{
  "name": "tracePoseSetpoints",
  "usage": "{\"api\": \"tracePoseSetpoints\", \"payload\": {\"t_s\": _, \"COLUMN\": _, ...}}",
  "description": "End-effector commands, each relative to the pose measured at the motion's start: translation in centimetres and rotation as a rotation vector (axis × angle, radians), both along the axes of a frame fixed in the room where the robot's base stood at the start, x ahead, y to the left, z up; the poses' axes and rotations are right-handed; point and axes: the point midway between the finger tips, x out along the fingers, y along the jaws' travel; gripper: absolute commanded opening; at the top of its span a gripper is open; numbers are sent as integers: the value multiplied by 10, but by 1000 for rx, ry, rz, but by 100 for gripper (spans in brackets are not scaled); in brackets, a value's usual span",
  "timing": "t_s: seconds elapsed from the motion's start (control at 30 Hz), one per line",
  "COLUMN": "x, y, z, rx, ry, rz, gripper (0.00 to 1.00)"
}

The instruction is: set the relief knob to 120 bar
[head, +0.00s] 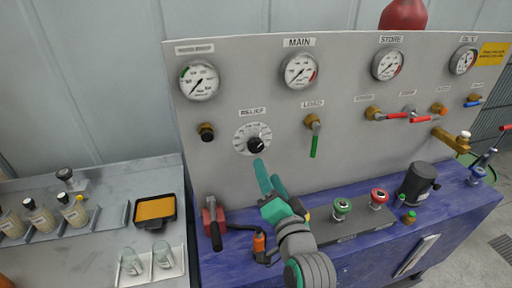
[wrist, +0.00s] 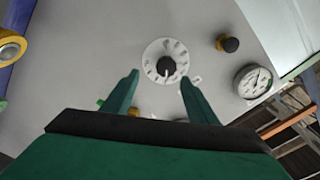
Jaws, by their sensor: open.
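The relief knob (head: 256,146) is a black knob with a white pointer on a round white dial marked with numbers, under the RELIEF label on the grey panel. It also shows in the wrist view (wrist: 166,67), between and beyond my fingertips. The numbers are too small to read, so I cannot tell the setting. My gripper (head: 268,172) has green fingers and is just below and in front of the dial. In the wrist view (wrist: 159,82) the fingers are spread apart with nothing between them. The fingers appear apart from the knob.
A green-handled LOAD valve (head: 313,137) is right of the dial, and a brass fitting with a black cap (head: 206,131) is left. Green (head: 342,207) and red (head: 379,197) buttons sit on the blue bench to the right.

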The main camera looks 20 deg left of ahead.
Motion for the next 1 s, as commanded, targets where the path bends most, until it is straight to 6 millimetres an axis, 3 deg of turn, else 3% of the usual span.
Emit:
{"api": "tracePoseSetpoints", "payload": {"t_s": 0.1, "x": 1, "y": 4, "z": 11, "rx": -1, "ry": -1, "rz": 19, "gripper": 53}}
{"api": "tracePoseSetpoints", "payload": {"t_s": 0.27, "x": 8, "y": 10, "z": 14, "rx": 0, "ry": 1, "rz": 27, "gripper": 53}}
{"api": "tracePoseSetpoints", "payload": {"t_s": 0.7, "x": 68, "y": 51, "z": 14, "rx": -1, "ry": 0, "rz": 25, "gripper": 53}}
{"api": "tracePoseSetpoints", "payload": {"t_s": 1.0, "x": 89, "y": 65, "z": 14, "rx": 0, "ry": 0, "rz": 24, "gripper": 53}}
